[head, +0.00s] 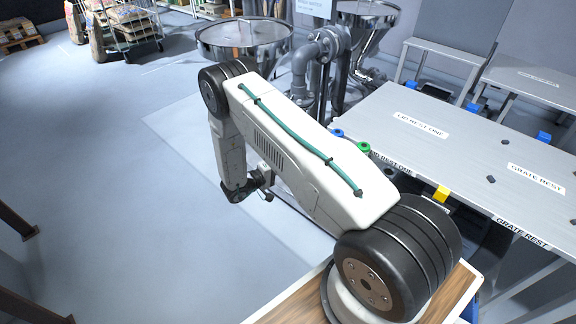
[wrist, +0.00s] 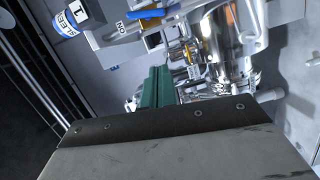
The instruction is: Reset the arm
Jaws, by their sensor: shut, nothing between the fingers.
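My arm is folded in the middle of the head view, with its forearm hanging down on the left. My gripper (head: 266,193) is at the low end of that forearm, small and dark, apart from the hopper and tables. In the wrist view, my gripper (wrist: 158,86) shows as green fingers close together, shut and empty. Its tips are hard to make out in the head view.
A shiny steel hopper (head: 245,42) with pipes (head: 305,65) stands behind my arm. A loaded cart (head: 125,25) is far left.

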